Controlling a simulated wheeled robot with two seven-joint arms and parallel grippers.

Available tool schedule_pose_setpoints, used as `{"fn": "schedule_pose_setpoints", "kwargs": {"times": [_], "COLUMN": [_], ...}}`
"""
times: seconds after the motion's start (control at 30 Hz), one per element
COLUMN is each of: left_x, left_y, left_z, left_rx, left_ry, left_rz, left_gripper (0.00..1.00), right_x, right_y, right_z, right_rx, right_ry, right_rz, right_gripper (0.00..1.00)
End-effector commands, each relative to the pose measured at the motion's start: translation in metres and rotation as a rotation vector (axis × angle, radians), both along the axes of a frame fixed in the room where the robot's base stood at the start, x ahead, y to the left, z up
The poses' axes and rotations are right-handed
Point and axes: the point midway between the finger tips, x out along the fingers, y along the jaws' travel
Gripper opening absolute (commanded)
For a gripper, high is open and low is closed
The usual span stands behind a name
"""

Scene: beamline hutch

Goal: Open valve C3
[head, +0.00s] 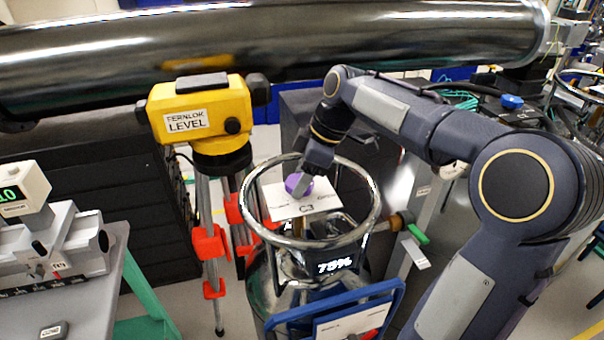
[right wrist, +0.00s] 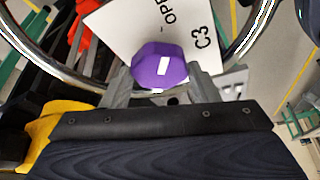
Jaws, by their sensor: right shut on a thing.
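Valve C3 has a purple faceted knob (head: 298,185) with a white mark, above a white plate (head: 318,205) lettered C3, inside the ring on top of a metal dewar (head: 262,285). My right gripper (head: 305,175) reaches down into the ring from above and is shut on the purple knob. In the right wrist view the knob (right wrist: 160,65) sits between the two grey fingers, and the plate (right wrist: 190,25) shows "OPE" and "C3", partly hidden. My left gripper is not in view.
The dewar's metal ring (head: 372,225) surrounds the knob and gripper. A yellow level (head: 200,115) on a red-footed tripod stands close at left. A large dark pipe (head: 270,45) crosses behind. A blue frame (head: 335,310) and a green-handled valve (head: 412,233) are near the dewar.

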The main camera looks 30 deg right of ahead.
Motion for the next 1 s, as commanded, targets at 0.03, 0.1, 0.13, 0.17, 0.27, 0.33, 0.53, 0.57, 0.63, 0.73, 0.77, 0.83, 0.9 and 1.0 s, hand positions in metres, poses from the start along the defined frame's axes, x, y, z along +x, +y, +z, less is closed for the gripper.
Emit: {"fn": "schedule_pose_setpoints", "kwargs": {"times": [0.03,0.1,0.13,0.17,0.27,0.33,0.53,0.57,0.63,0.73,0.77,0.83,0.9,1.0], "left_x": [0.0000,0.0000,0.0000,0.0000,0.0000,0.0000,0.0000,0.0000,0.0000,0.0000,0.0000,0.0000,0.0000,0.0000], "left_y": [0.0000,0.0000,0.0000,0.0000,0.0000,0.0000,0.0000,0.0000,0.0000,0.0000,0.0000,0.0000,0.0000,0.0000], "left_z": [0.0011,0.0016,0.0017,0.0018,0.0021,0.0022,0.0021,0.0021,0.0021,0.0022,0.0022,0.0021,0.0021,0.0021], "left_rx": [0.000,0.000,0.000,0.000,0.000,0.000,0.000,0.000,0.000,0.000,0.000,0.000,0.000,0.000], "left_ry": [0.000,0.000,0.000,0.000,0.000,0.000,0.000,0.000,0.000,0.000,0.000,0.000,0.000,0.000], "left_rz": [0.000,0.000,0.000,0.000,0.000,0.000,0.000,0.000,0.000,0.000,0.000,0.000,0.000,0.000], "left_gripper": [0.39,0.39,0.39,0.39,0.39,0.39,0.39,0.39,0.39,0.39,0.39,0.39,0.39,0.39], "right_x": [0.0005,0.0007,0.0008,0.0008,0.0007,0.0007,0.0006,0.0006,0.0006,0.0007,0.0007,0.0007,0.0006,0.0005], "right_y": [-0.0006,-0.0006,-0.0006,-0.0006,-0.0007,-0.0007,-0.0009,-0.0009,-0.0008,-0.0009,-0.0009,-0.0008,-0.0007,-0.0006], "right_z": [0.0008,0.0007,0.0006,0.0007,0.0007,0.0007,0.0006,0.0006,0.0005,0.0005,0.0005,0.0004,0.0003,0.0002], "right_rx": [-0.001,-0.001,-0.001,-0.002,-0.002,-0.002,-0.003,-0.003,-0.003,-0.003,-0.003,-0.003,-0.002,-0.002], "right_ry": [-0.001,-0.002,-0.002,-0.002,-0.002,-0.002,-0.002,-0.002,-0.002,-0.002,-0.002,-0.002,-0.001,-0.001], "right_rz": [0.017,0.039,0.048,0.054,0.071,0.078,0.082,0.082,0.081,0.081,0.081,0.081,0.080,0.080], "right_gripper": [0.32,0.32,0.32,0.32,0.32,0.32,0.32,0.32,0.32,0.56,0.60,0.69,0.76,0.76]}}
